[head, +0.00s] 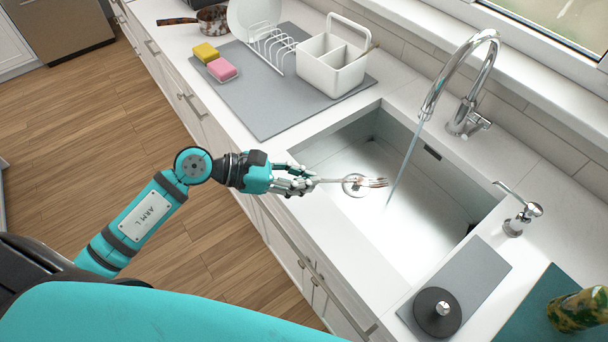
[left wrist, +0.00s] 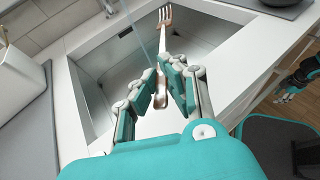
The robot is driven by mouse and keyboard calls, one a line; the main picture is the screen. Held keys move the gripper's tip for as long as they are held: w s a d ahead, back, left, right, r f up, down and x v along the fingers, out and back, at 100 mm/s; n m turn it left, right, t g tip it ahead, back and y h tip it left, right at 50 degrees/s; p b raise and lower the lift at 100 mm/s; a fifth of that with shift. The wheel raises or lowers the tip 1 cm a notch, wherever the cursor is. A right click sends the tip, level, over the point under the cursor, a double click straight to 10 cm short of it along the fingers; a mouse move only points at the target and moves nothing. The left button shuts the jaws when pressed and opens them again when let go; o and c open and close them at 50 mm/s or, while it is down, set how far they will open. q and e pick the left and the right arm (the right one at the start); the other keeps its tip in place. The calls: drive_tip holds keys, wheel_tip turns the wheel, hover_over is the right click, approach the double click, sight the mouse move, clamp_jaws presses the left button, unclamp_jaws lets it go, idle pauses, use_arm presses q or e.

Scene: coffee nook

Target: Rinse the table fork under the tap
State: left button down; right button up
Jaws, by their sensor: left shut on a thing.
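The table fork (head: 335,181) is silvery with brownish patches on it. My left gripper (head: 309,181) is shut on its handle and holds it out over the sink (head: 420,245), tines to the right. The tines end just short of the running water in the head view. The fork (left wrist: 164,45) also shows between my left gripper's fingers (left wrist: 172,84) in the left wrist view, with brown on tines and handle end. The chrome tap (head: 466,85) is running a thin stream.
A grey mat (head: 250,95) holds a white caddy (head: 328,70), a plate rack (head: 272,50) and yellow and pink sponges (head: 222,69). A soap dispenser (head: 521,215) stands right of the sink. A dark round lidded item (head: 437,312) sits on a grey mat in front.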

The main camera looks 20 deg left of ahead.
use_arm(q)
drive_tip(key=shift+w+d, duration=0.1)
drive_tip(key=shift+w, duration=0.3)
drive_tip(key=w+d+f+b, duration=0.1)
drive_tip(key=w+d, duration=0.2)
drive_tip(key=w, duration=0.2)
drive_tip(key=w+d+f+b, duration=0.1)
drive_tip(key=w+d+b, duration=0.1)
drive_tip(key=w, duration=0.4)
drive_tip(key=shift+w+d+f, duration=0.2)
drive_tip(key=shift+d+f, duration=0.2)
drive_tip(key=shift+d, duration=0.05)
drive_tip(key=shift+s+d, duration=0.1)
drive_tip(key=shift+d, duration=0.05)
drive_tip(key=shift+s+d, duration=0.2)
drive_tip(key=shift+d, duration=0.2)
drive_tip(key=shift+a, duration=0.1)
idle(0.3)
drive_tip(key=shift+w+a+b, duration=0.3)
drive_tip(key=shift+a+b, duration=0.15)
drive_tip(key=shift+b, duration=0.05)
